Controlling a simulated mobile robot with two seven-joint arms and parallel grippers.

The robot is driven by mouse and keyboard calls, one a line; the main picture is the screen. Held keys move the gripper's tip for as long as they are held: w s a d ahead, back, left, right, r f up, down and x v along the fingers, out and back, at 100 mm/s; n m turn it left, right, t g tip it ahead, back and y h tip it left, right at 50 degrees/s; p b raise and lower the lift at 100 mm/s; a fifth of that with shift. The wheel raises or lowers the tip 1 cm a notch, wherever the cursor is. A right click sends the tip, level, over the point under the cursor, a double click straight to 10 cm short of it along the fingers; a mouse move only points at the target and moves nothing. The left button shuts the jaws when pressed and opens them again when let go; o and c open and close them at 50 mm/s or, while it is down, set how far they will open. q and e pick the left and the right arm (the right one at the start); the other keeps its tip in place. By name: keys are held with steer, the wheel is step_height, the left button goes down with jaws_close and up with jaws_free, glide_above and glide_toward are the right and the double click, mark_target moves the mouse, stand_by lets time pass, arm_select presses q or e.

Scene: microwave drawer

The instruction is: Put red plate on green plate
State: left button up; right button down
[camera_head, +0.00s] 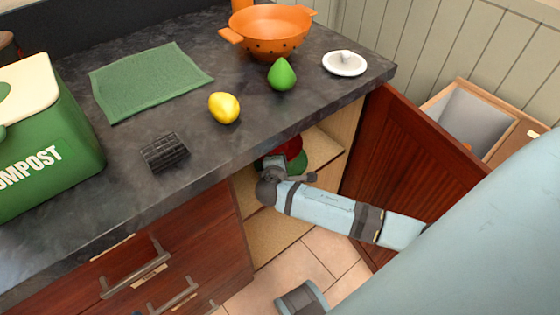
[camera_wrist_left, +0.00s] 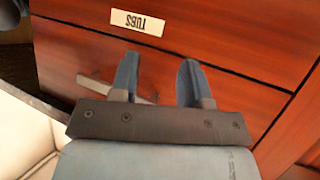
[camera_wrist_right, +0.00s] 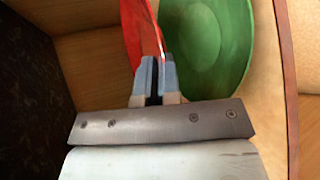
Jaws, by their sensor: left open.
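The red plate (camera_head: 294,146) is inside the open cabinet under the counter, mostly hidden by the counter edge and my right arm. In the right wrist view the red plate (camera_wrist_right: 138,30) stands steeply tilted, and its rim runs between the nearly closed fingers of my right gripper (camera_wrist_right: 156,65). The right gripper looks shut on that rim. The green plate (camera_wrist_right: 206,45) is beside it to the right, apart from the fingers; a sliver of the green plate (camera_head: 299,164) shows in the head view. My left gripper (camera_wrist_left: 158,62) is open and empty before a drawer front.
The cabinet door (camera_head: 400,150) stands open at the right, beside my right arm. The wooden cabinet wall (camera_wrist_right: 282,90) is close right of the green plate. The dark counter (camera_head: 200,170) overhangs the shelf. Drawer handles (camera_head: 137,275) jut out at lower left.

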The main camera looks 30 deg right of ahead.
steer(key=shift+f+b, duration=0.35)
steer(key=shift+f, duration=1.3)
steer(key=c, duration=1.3)
jaws_free()
steer(key=shift+c, duration=0.2)
steer(key=shift+r, duration=0.3)
steer(key=p+v, duration=0.2)
steer(key=v, duration=1)
steer(key=shift+p, duration=0.35)
